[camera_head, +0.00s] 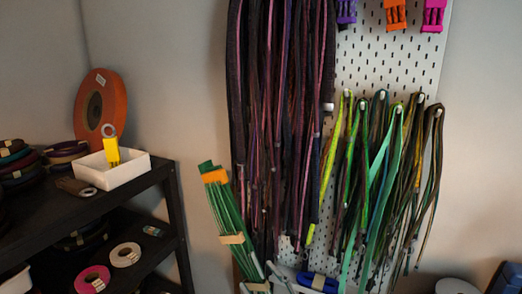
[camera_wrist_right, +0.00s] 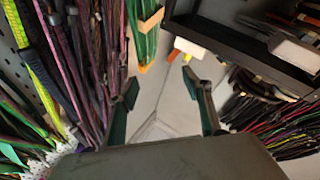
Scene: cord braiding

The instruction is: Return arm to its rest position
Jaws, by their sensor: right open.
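My right gripper (camera_wrist_right: 160,80) shows in the right wrist view, with its two dark green fingers spread apart and nothing between them. Pale wall and floor show behind the gap. Dark and purple cords (camera_wrist_right: 95,60) hang to the left of the fingers, and a green bundle with tan bands (camera_wrist_right: 144,30) is beyond the left finger. In the head view I cannot make out the right gripper clearly. My left gripper is in neither view.
A pegboard (camera_head: 400,60) holds long dark purple cords (camera_head: 280,110) and several green and brown loops (camera_head: 385,160). A banded green bundle (camera_head: 232,225) leans beside them. At left, a black shelf (camera_head: 150,185) bears a white box (camera_head: 130,172) and an orange spool (camera_head: 110,100).

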